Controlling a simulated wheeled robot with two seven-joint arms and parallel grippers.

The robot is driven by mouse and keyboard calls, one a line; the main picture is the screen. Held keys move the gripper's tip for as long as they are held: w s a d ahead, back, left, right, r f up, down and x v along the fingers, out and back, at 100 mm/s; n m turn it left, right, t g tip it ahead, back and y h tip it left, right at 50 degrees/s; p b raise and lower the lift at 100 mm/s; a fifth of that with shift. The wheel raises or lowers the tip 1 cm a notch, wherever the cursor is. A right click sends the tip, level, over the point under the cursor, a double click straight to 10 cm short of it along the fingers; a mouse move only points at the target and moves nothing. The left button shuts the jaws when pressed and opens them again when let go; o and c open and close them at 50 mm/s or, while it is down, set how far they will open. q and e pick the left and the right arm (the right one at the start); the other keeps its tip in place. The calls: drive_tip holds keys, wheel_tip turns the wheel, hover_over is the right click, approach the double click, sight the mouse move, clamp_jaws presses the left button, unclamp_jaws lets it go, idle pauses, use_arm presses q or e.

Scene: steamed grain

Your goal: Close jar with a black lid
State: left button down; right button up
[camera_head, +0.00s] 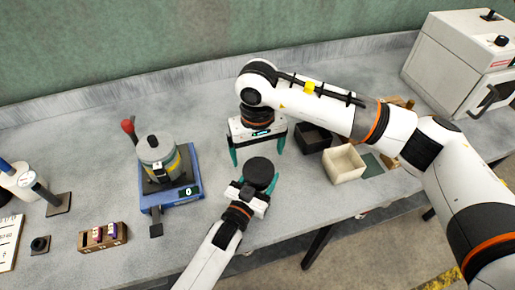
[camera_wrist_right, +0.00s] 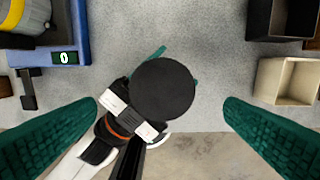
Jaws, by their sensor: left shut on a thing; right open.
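A round black lid (camera_head: 260,171) shows at the front middle of the table, seen from above in the right wrist view (camera_wrist_right: 165,90). My left gripper (camera_head: 257,184) is shut on the jar below it, with teal fingertips poking out around the disc. The jar's body is hidden under the lid, so I cannot tell how the lid sits on it. My right gripper (camera_head: 256,152) is open and points down above and just behind the lid. In the right wrist view its two teal fingers stand wide apart on either side of the lid, touching nothing.
A blue scale (camera_head: 185,195) with a grey pot (camera_head: 157,150) stands to the left. A black box (camera_head: 313,137) and a cream box (camera_head: 344,164) stand to the right. A small wooden rack (camera_head: 103,237) is front left, and a white oven (camera_head: 462,65) far right. The table edge is near.

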sight(256, 169)
wheel_tip(256, 169, down, 8)
drive_tip(key=shift+r, duration=0.1)
idle(0.4)
drive_tip(key=c, duration=1)
drive_tip(key=m, duration=0.3)
drive_tip(key=shift+a, duration=0.1)
drive_tip(key=m, duration=0.9)
drive_tip(key=shift+a, duration=0.1)
drive_tip(key=m, duration=0.4)
drive_tip(key=shift+w+t, duration=0.15)
drive_tip(key=shift+t, duration=0.25)
